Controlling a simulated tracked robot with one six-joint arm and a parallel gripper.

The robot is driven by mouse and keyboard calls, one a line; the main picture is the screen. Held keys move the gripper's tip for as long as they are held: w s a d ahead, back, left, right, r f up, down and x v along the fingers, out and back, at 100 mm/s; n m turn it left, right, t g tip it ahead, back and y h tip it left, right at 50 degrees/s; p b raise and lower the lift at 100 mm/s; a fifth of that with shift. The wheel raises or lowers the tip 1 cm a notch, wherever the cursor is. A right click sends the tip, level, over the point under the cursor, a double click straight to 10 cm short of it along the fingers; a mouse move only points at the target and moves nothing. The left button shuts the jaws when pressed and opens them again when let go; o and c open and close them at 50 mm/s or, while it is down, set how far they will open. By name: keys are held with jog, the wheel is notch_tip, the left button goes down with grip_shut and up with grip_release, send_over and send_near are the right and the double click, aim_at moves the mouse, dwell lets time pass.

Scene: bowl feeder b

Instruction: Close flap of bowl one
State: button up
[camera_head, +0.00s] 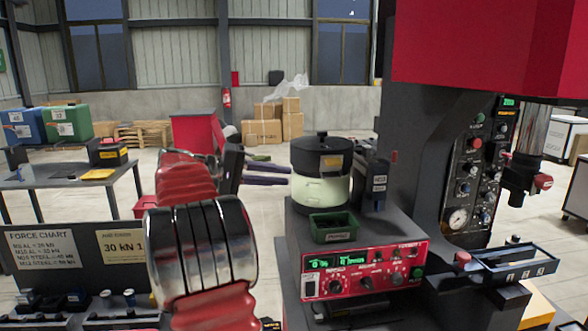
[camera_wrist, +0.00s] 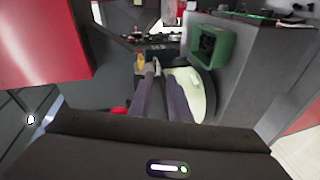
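A round bowl feeder (camera_head: 322,188) with a black top and pale green lower body stands on the grey machine housing. A small yellowish plate (camera_head: 331,162) is on its dark side; I cannot tell whether this is the flap or how the flap stands. In the wrist view, the pale bowl part (camera_wrist: 192,88) is partly hidden behind my fingers. My gripper (camera_head: 288,174) is left of the bowl, its two dark purple fingers apart and pointing toward it. My gripper also shows in the wrist view (camera_wrist: 160,74), with nothing seen held between the fingers.
A small green bin (camera_head: 333,228) sits in front of the bowl, above a red control panel (camera_head: 365,269). A dark box (camera_head: 377,185) stands close right of the bowl. The tall press (camera_head: 425,150) with its red head is further right. A tray (camera_head: 515,262) juts out.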

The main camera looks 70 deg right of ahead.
jog(key=w+a+f+n+t+y, duration=0.25)
jog(key=a+f+t, duration=0.25)
jog(key=a, duration=0.9)
jog(key=w+a+f+n+t+y, duration=0.15)
jog(key=a+f+n+t, duration=0.3)
jog(key=a, duration=0.85)
jog(key=w+a+f+n+t+y, duration=0.25)
jog(key=a+f+t, duration=0.25)
jog(key=a, duration=0.9)
jog(key=s+a+f+n+t+y, duration=0.1)
jog(key=s+a+f+y, duration=0.1)
jog(key=a, duration=0.5)
jog(key=s+a+f+n+t+y, duration=0.1)
jog(key=a+f, duration=0.3)
jog(key=a, duration=0.4)
jog(key=shift+s+t+y, duration=0.35)
jog(key=shift+s+t, duration=0.1)
jog(key=shift+s, duration=0.3)
jog(key=shift+o, duration=0.5)
jog(key=shift+f+n, duration=0.1)
jog(key=shift+n, duration=0.15)
